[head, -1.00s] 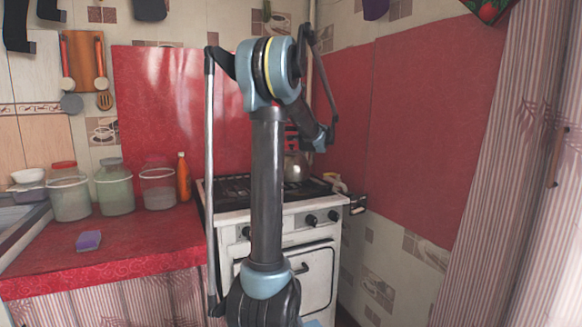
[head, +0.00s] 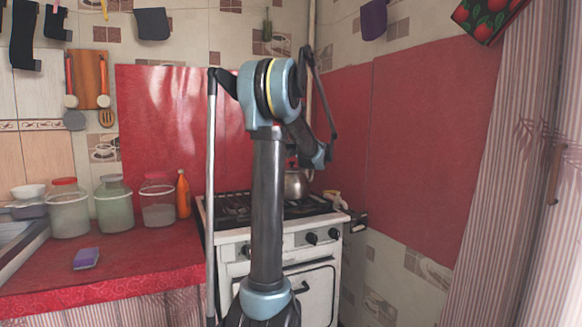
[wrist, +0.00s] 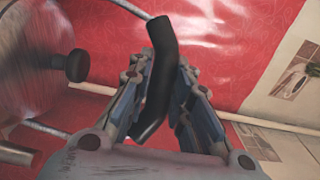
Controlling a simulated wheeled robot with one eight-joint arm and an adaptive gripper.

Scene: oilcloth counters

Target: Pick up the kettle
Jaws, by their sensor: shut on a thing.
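The kettle (head: 297,183) is a rounded metallic pot at the stove's back right, partly hidden behind my arm in the head view. In the wrist view its shiny body (wrist: 35,55) fills the left side, with a dark lid knob (wrist: 76,65). Its black curved handle (wrist: 160,40) runs between the fingers of my gripper (wrist: 165,92), which is shut on it. The gripper is hidden in the head view. I cannot tell whether the kettle's base touches the stove.
The white stove (head: 318,238) has dark grates and front knobs. On the red counter (head: 140,268) at left stand several jars, an orange bottle (head: 183,194) and a purple sponge (head: 86,258). A red wall panel (head: 430,150) rises close at right.

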